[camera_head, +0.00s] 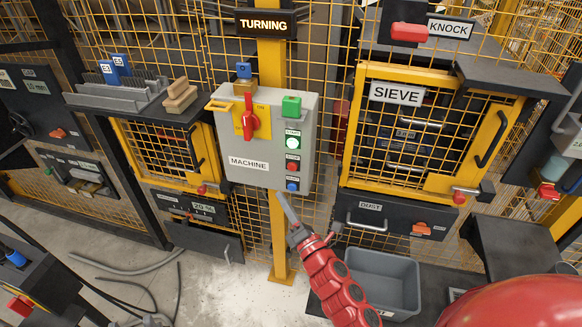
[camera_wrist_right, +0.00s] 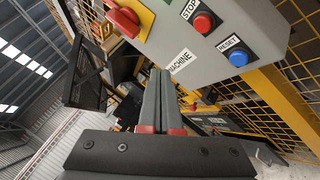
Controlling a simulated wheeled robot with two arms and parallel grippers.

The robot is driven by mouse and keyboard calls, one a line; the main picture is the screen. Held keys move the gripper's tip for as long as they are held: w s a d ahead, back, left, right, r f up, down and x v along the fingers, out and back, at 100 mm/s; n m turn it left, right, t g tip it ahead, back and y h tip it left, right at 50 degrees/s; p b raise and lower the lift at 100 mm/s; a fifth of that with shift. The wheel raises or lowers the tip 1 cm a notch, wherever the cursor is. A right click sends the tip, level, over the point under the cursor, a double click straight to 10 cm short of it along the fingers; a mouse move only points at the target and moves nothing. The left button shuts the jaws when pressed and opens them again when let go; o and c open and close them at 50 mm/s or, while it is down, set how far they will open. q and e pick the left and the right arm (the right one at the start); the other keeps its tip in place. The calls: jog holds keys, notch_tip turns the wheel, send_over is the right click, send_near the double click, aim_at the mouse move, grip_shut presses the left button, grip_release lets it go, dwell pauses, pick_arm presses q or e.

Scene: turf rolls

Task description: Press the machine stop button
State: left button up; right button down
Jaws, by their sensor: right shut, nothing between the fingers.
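The grey machine control box (camera_head: 231,145) hangs on the yellow post. A red switch lever (camera_head: 250,118) stands upright at "ON". In the wrist view the stop button (camera_wrist_right: 203,22) and the reset button (camera_wrist_right: 238,58) show at upper right. My right gripper (camera_head: 283,199) is shut and empty just below the box; its fingertips (camera_wrist_right: 160,72) appear left of and below both buttons in the wrist view. My left gripper is out of view.
A lit "TURNING" sign (camera_head: 263,23) is above the box. Yellow mesh fencing surrounds it. The sieve door (camera_head: 443,183) and dust drawer (camera_head: 385,220) are on the right. A grey bin (camera_head: 384,268) stands below. Hoses (camera_head: 125,268) lie on the floor at left.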

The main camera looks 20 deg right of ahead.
aim_at(292, 167)
jog(key=shift+w+d+p, duration=0.2)
jog(key=shift+w+d, duration=0.6)
jog(key=shift+w, duration=0.4)
jog(key=shift+w+d+p, duration=0.15)
jog(key=shift+w+d, duration=0.65)
jog(key=shift+w, duration=0.35)
jog(key=shift+w+d+p, duration=0.2)
jog(key=shift+w+d, duration=0.6)
jog(key=shift+w, duration=0.4)
jog(key=shift+w+d+b, duration=0.25)
jog(key=shift+w+b, duration=0.1)
jog(key=shift+b, duration=0.05)
